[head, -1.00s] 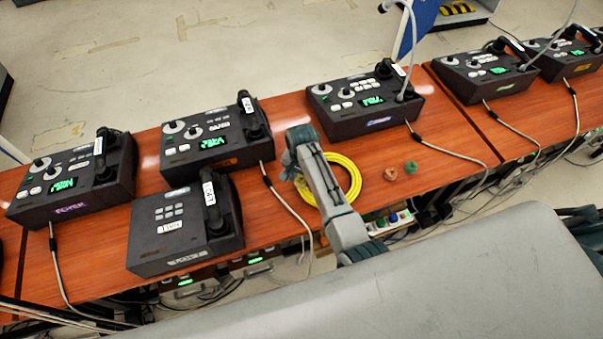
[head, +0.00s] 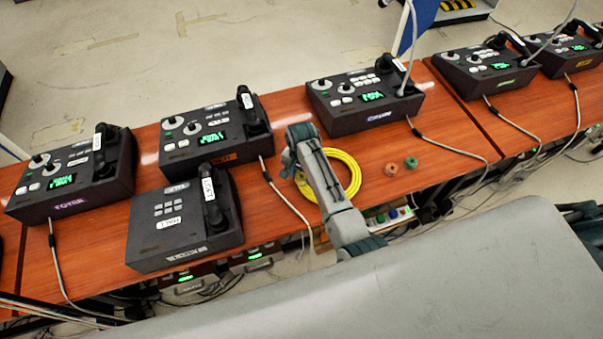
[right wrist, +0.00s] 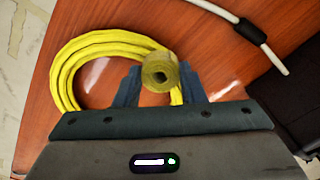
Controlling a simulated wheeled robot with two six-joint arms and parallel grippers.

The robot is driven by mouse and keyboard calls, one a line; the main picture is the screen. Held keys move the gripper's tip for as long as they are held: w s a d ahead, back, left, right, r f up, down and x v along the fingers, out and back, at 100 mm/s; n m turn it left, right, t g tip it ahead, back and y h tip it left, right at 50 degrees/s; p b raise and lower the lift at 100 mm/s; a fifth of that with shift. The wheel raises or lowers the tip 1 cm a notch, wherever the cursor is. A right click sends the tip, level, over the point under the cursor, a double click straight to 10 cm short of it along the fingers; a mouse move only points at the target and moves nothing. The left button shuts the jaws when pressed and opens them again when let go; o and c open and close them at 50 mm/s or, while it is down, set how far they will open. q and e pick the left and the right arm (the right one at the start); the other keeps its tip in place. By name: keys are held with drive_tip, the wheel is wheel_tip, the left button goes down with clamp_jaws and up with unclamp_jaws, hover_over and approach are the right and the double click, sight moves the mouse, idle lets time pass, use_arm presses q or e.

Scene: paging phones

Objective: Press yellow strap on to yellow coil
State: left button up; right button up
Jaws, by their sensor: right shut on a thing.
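The yellow coil (head: 353,173) lies on the wooden table beside my right arm, which hides its left part in the head view. In the right wrist view, the yellow coil (right wrist: 68,78) is a bundle of looped cable flat on the wood. My right gripper (head: 288,172) is low over the table at the coil's left side. In the right wrist view my right gripper (right wrist: 160,88) is shut on the yellow strap (right wrist: 160,72), a small roll seen end-on. The strap overlaps the coil's right edge in that view; I cannot tell whether they touch. My left gripper is out of view.
Several black paging phones line the table; one (head: 184,220) stands left of my gripper and another (head: 365,100) behind the coil. Orange (head: 391,169) and green (head: 411,163) small rings lie right of the coil. A grey cable (head: 285,200) runs beside my gripper.

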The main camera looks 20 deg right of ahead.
drive_tip(key=shift+s+f, duration=0.1)
drive_tip(key=shift+f, duration=0.25)
idle(0.7)
drive_tip(key=o, duration=1.5)
drive_tip(key=shift+r, duration=0.1)
drive_tip(key=shift+r+p, duration=0.7)
drive_tip(key=shift+r, duration=2.75)
